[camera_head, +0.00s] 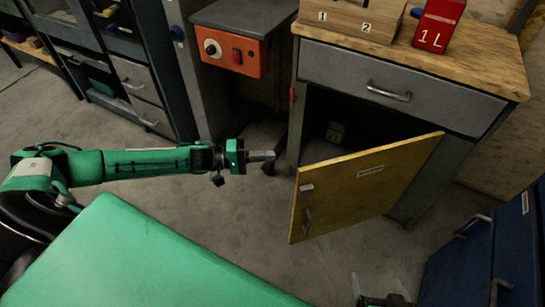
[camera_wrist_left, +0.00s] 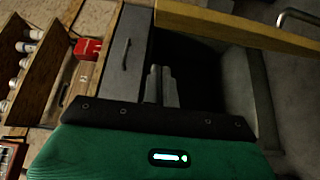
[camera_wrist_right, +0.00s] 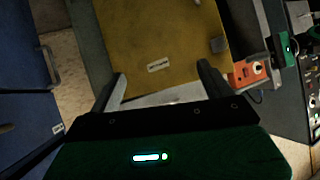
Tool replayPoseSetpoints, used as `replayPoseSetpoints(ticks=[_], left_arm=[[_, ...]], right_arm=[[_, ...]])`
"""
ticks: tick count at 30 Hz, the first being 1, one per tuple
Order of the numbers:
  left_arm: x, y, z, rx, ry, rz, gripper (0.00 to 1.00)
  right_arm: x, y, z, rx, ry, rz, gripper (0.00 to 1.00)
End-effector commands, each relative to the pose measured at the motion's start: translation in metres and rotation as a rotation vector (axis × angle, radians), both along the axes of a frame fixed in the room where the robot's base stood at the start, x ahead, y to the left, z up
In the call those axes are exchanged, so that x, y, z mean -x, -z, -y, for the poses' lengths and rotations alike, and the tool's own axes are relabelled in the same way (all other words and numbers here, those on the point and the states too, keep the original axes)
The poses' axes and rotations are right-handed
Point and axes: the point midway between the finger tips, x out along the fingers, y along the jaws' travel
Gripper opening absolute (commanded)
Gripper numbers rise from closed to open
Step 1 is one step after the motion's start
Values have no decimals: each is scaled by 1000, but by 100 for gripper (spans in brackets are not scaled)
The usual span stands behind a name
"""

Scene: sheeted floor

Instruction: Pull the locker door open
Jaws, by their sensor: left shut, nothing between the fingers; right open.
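The yellow locker door (camera_head: 365,187) stands partly open in the head view, hinged at its right side, with the dark inside of the locker (camera_head: 345,125) showing behind it. Its handle (camera_head: 307,221) is near the free left edge. My left gripper (camera_head: 262,156) is shut and empty, left of the door's free edge and apart from the handle. In the left wrist view its fingers (camera_wrist_left: 161,85) are together and the door's edge (camera_wrist_left: 240,30) crosses the top. My right gripper (camera_head: 382,290) is open and empty, low in front of the door; the right wrist view shows the door (camera_wrist_right: 160,45) beyond its fingers (camera_wrist_right: 163,90).
A grey drawer (camera_head: 400,85) is above the opening, under a wooden top with a numbered wooden box (camera_head: 350,18) and a red 1L can (camera_head: 437,25). A blue cabinet (camera_head: 480,255) stands at the lower right. An orange control box (camera_head: 232,52) is at left. Floor between is clear.

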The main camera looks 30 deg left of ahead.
Motion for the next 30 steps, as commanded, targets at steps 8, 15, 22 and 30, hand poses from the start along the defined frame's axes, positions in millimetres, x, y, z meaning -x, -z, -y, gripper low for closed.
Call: replayPoseSetpoints(ticks=[8,15,22,30], left_arm=[[-31,1,55,4,3,3,0],[-15,1,82,3,2,-2,0],[-7,0,90,2,1,1,0],[-7,0,90,0,1,1,0]], right_arm=[[-2,0,-14,-56,-7,88,82],[-3,-3,-20,-90,-8,141,82],[-3,-5,-22,-102,-8,159,82],[-3,-6,-22,-102,-8,160,82]])
